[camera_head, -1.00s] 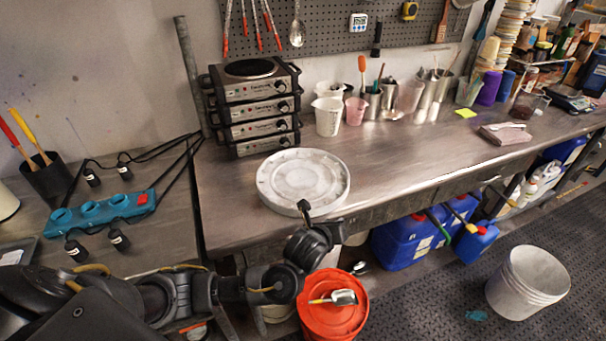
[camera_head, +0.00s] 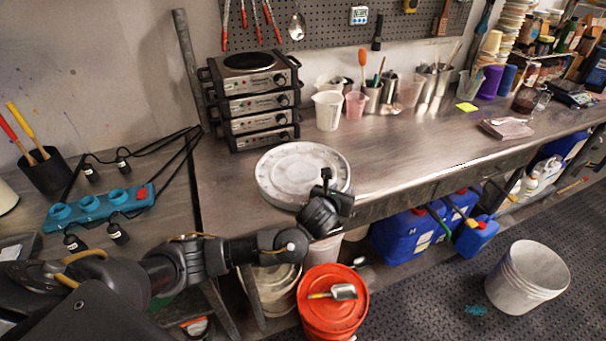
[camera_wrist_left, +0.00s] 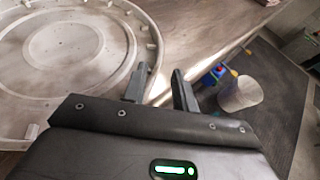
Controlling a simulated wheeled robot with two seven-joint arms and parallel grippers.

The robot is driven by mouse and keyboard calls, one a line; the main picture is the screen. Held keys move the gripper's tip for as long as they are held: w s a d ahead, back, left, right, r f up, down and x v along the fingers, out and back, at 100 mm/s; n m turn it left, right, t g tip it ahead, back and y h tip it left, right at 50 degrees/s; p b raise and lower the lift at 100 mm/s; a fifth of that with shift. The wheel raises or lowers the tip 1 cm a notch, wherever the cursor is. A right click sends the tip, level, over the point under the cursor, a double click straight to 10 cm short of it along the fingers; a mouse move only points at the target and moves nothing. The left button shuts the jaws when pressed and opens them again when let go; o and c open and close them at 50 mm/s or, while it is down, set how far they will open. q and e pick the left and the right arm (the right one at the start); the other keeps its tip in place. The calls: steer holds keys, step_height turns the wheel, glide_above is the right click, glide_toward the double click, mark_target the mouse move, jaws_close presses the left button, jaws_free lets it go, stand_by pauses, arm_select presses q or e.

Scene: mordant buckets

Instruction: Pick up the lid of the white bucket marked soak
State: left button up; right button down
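A round, whitish lid (camera_head: 290,172) lies flat on the steel workbench near its front edge, ribbed side up; no marking is readable on it. It fills the left of the left wrist view (camera_wrist_left: 65,50). My left gripper (camera_head: 331,180) is at the lid's front-right rim. In the left wrist view its two fingers (camera_wrist_left: 160,72) are apart, with the rim showing between them; whether they touch it I cannot tell. A white, open bucket (camera_head: 527,280) stands on the floor mat at right; no "soak" mark is visible. My right gripper is out of view.
Stacked hot plates (camera_head: 253,100) stand behind the lid. A white cup (camera_head: 327,110) and several utensil holders are at the back. An orange-lidded bucket (camera_head: 318,312) with a scoop on top stands below the bench edge. The bench right of the lid is clear.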

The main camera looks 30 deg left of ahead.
mark_target(347, 182)
arm_select(q)
steer(key=shift+p+x, duration=0.6)
steer(key=shift+x, duration=2.1)
steer(key=shift+r, duration=0.1)
jaws_close()
